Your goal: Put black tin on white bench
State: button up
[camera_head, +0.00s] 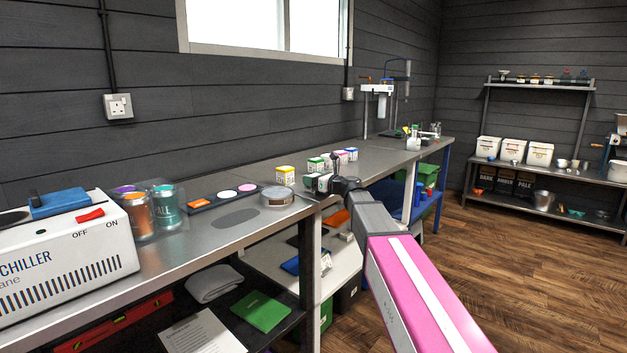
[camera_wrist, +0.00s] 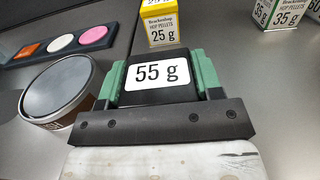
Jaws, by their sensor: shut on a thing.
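The black tin, with a white "55 g" label (camera_wrist: 158,73), is between the green fingers of my gripper (camera_wrist: 163,82) in the wrist view. My gripper is shut on it, just above or at the grey metal worktop; I cannot tell whether the tin touches the surface.
A round lidded tub (camera_wrist: 55,88) stands close left of the held tin. A yellow 25 g box (camera_wrist: 160,30) stands just behind it. Green boxes (camera_head: 316,165) stand behind my gripper. A white chiller (camera_head: 70,245) and cans (camera_head: 166,210) stand at left. Open worktop (camera_head: 380,158) stretches beyond.

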jog(key=o, duration=1)
jog(key=shift+r, duration=0.15)
jog(key=v, duration=1.2)
jog(key=s+d+f+n+g+h, duration=0.1)
jog(key=s+f+n+g+h, duration=0.1)
jog(key=s+f+n, duration=0.45)
jog(key=s+d+f+n+g+h, duration=0.1)
jog(key=s+f+n+g+h, duration=0.15)
jog(key=f, duration=0.75)
jog(key=s+d+f+n+g+h, duration=0.2)
jog(key=s+f+n, duration=0.25)
jog(key=f, duration=0.45)
jog(key=s+d+f+n+g+h, duration=0.1)
jog(key=s+d+f+n+h, duration=0.1)
jog(key=s+d+f+n, duration=0.1)
jog(key=s+d+f+n+g+h, duration=0.2)
jog(key=s+d+f+n+h, duration=0.1)
jog(key=s+f+n, duration=0.2)
jog(key=s+d+f+n+g+h, duration=0.1)
jog(key=s+d+f+n+h, duration=0.1)
jog(key=s+d+f+n, duration=0.2)
jog(key=shift+s+f+g+h, duration=0.25)
jog(key=shift+s+f+h, duration=0.1)
jog(key=shift+s, duration=0.25)
